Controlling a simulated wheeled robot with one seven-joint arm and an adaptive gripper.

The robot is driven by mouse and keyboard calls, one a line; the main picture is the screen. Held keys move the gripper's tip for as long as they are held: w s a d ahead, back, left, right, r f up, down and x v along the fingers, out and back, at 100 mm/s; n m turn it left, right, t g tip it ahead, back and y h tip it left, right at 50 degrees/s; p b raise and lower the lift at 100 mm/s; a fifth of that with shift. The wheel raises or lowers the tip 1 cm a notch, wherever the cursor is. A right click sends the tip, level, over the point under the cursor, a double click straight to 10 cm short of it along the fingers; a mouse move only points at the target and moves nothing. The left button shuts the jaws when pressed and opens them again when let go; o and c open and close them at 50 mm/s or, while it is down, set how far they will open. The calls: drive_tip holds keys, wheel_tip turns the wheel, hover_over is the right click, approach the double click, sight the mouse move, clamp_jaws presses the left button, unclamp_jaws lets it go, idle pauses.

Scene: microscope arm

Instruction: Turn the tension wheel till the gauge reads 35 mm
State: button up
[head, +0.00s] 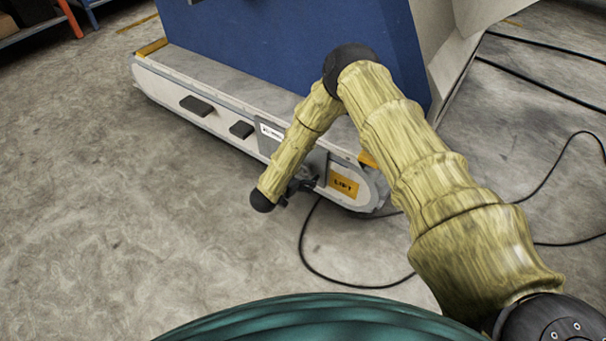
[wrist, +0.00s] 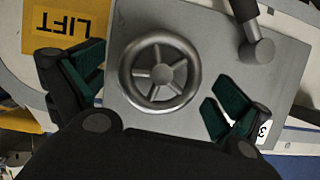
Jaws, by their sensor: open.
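The tension wheel (wrist: 160,72) is a grey metal handwheel with several spokes, set on a grey plate (wrist: 215,40) in the wrist view. My gripper (wrist: 148,103) is open, with one dark green finger to the left of the wheel and one to its right. The fingers are apart from the rim in the picture; how far they are from it in depth, I cannot tell. In the head view my arm hides most of the plate, and the wheel is not visible there. No gauge reading is legible in either view.
A yellow LIFT label (wrist: 66,28) lies left of the plate. A grey crank-like handle (wrist: 257,48) stands at the plate's upper right. The long white conveyor-like frame (head: 215,122) sits beside a blue panel (head: 290,45). Black cables (head: 345,283) lie on the concrete floor.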

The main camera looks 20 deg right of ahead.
drive_tip(key=shift+x, duration=0.9)
drive_tip(key=c, duration=1)
drive_tip(key=shift+c, duration=0.2)
drive_tip(key=shift+r, duration=0.1)
